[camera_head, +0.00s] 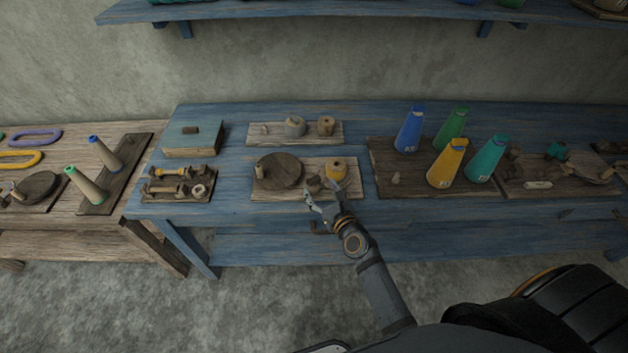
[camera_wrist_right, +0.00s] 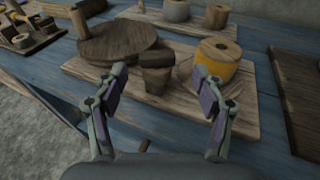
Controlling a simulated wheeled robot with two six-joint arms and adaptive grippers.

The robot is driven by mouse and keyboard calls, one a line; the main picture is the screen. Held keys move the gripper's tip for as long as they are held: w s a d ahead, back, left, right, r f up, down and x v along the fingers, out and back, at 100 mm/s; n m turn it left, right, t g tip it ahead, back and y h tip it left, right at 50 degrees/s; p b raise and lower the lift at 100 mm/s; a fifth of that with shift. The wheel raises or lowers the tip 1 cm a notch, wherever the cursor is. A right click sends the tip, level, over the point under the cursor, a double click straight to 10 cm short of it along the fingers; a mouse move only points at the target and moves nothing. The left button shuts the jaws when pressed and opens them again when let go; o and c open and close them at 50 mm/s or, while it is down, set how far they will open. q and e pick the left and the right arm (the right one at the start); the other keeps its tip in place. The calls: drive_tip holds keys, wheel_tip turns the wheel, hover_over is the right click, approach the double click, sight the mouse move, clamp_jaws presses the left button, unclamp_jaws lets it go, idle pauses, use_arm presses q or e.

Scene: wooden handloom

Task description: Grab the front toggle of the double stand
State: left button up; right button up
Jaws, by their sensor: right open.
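A small dark stand (camera_head: 178,184) on the left part of the blue table carries two dumbbell-shaped wooden pieces, one behind the other. The back piece (camera_head: 170,172) has yellow on it; the front piece (camera_head: 162,189) is plain wood. This looks like the double stand; it also shows at the upper left of the right wrist view (camera_wrist_right: 28,32). My right gripper (camera_head: 322,193) is open and empty, right of this stand. In the wrist view its fingers (camera_wrist_right: 160,85) frame a dark wooden peg (camera_wrist_right: 155,62) without visible contact. My left gripper is out of view.
Near my right gripper, a board (camera_head: 262,193) holds a round wooden disc (camera_head: 279,170) and a yellow spool (camera_head: 336,170). Tall coloured cones (camera_head: 447,164) stand to the right. Bare blue tabletop separates the stand from the board.

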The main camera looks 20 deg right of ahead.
sight(315, 183)
drive_tip(key=x, duration=0.5)
drive_tip(key=shift+w+a+f, duration=0.1)
drive_tip(key=shift+a, duration=0.1)
drive_tip(key=shift+c, duration=0.7)
drive_tip(key=c, duration=0.7)
drive_tip(key=shift+c, duration=0.4)
